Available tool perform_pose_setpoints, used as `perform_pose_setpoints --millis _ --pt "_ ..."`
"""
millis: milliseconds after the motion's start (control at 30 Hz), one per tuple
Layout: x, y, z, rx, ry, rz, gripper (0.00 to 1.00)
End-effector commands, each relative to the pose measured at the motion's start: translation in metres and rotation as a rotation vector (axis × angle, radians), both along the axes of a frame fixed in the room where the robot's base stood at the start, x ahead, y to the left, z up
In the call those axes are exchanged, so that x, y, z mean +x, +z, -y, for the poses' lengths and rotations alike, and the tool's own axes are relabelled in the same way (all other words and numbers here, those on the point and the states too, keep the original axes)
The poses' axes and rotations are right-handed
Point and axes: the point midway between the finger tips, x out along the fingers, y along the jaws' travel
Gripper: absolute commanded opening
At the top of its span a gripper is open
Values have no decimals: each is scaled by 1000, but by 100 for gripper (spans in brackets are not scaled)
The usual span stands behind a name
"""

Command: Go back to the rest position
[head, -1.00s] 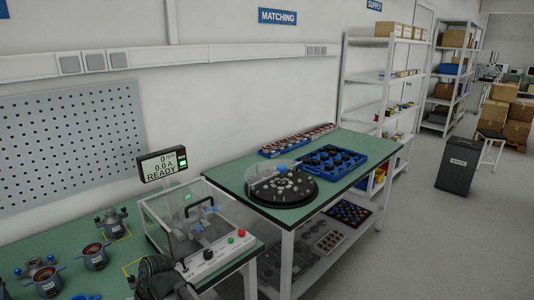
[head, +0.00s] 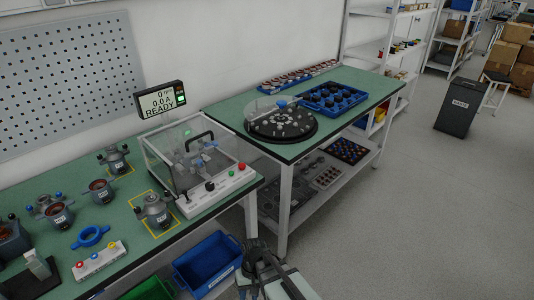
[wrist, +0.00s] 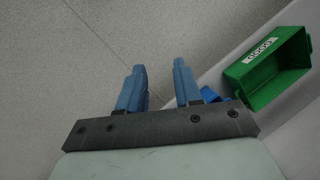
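My gripper (wrist: 160,82) shows in the wrist view with its two blue fingers apart and nothing between them. Beyond the fingers is bare grey floor. In the head view my dark gripper (head: 258,262) is low at the bottom centre, in front of the bench and clear of it; its fingertips are hard to make out there. The test box (head: 195,165) with a clear cover and black handle stands on the green bench. Its display (head: 162,100) reads "0", "0.0 A" and "READY".
Several motor parts, including a stator (head: 155,210) in a yellow outline, stand on the bench. A blue bin (head: 208,265) and a green bin (wrist: 268,68) are below its front edge. A second table bears a round black turntable (head: 281,140). The floor at right is open.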

Motion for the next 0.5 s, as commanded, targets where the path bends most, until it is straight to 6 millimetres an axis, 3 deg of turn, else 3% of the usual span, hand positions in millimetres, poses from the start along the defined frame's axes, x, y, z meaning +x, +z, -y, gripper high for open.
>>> perform_pose_setpoints --millis 100,500 --pt "-15 -27 38 -40 -39 -32 34" --pt "-84 -100 145 -151 -146 -140 34"
